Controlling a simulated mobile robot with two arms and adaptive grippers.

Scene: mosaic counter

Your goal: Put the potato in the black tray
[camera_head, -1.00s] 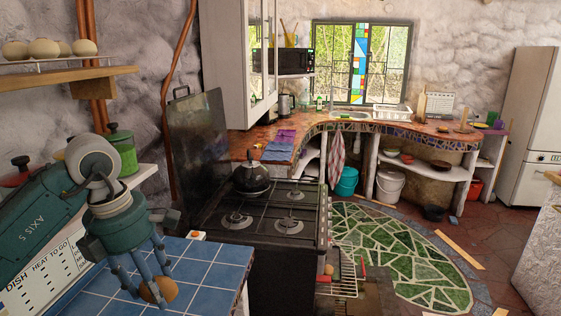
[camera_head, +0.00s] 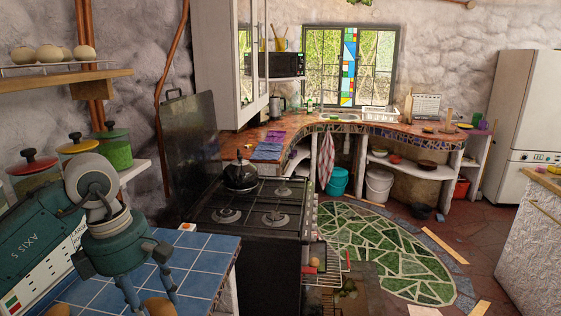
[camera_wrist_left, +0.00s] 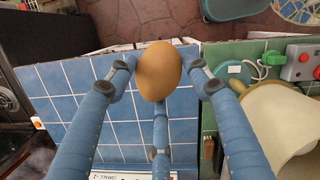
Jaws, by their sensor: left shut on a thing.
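The potato (camera_wrist_left: 158,70) is a smooth tan-brown oval, held between the fingers of my left gripper (camera_wrist_left: 162,84) in the left wrist view. In the head view the gripper (camera_head: 150,296) is at the lower left, over the blue tiled counter (camera_head: 205,262), with the potato (camera_head: 158,307) at its fingertips and cut by the bottom edge. The third finger is below the potato in the wrist view. I cannot make out a black tray for certain in either view. My right gripper is not in view.
A black stove (camera_head: 255,212) with a kettle (camera_head: 240,175) stands right of the tiled counter. A wire rack (camera_head: 322,275) juts out with a small brown thing on it. Lidded jars (camera_head: 113,146) stand on the left shelf. The green mosaic floor (camera_head: 385,252) is open.

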